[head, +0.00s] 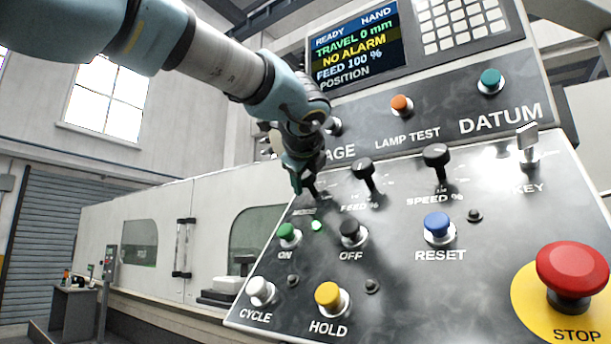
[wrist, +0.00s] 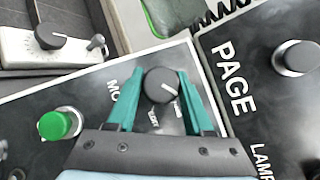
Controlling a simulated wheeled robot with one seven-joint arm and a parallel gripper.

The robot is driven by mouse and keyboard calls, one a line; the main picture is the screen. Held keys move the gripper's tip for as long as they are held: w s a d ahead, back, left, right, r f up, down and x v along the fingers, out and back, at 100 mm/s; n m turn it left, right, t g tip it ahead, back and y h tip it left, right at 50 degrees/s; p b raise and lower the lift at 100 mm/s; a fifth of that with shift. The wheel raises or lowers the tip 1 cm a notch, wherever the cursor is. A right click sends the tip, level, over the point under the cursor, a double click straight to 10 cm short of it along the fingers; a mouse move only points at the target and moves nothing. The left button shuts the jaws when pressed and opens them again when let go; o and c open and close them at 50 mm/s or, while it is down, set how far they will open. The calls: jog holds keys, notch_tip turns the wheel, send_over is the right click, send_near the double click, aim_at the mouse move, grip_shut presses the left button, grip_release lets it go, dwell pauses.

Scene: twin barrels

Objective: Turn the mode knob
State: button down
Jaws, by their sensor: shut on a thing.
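The mode knob (wrist: 160,86) is a dark round knob with a white pointer line, beside the partly covered MODE lettering on the sloped panel. My gripper (wrist: 160,74) has its two teal fingers on opposite sides of the knob, shut on it, in the wrist view. The pointer line slants toward the lower right there. In the head view my gripper (head: 305,188) reaches down to the panel's upper left, left of the FEED % knob (head: 363,174), and largely hides the mode knob.
The green ON button (head: 288,233) and black OFF button (head: 351,233) sit just below. The SPEED % knob (head: 436,158) and key switch (head: 528,145) are to the right. A large red STOP button (head: 572,270) is at lower right. The PAGE button (wrist: 297,59) is close by.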

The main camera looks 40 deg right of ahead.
jog(key=n+y+p, duration=0.2)
jog(key=n, duration=0.1)
jog(key=shift+r, duration=0.25)
jog(key=n+g+y+p, duration=0.1)
jog(key=n+y+p, duration=0.1)
jog(key=n+p, duration=0.1)
jog(key=shift+n+p, duration=0.3)
jog(key=shift+p, duration=0.35)
jog(key=n+y+p, duration=0.1)
jog(key=n+p, duration=0.1)
jog(key=p, duration=0.1)
jog(key=shift+f+g+y, duration=0.1)
jog(key=shift+g+y, duration=0.3)
jog(key=shift+f+n+g+p, duration=0.1)
jog(key=shift+n+g+p, duration=0.3)
jog(key=shift+n+p, duration=0.25)
jog(key=shift+f+y, duration=0.1)
jog(key=shift+y, duration=0.2)
jog(key=shift+c, duration=1.5)
grip_release()
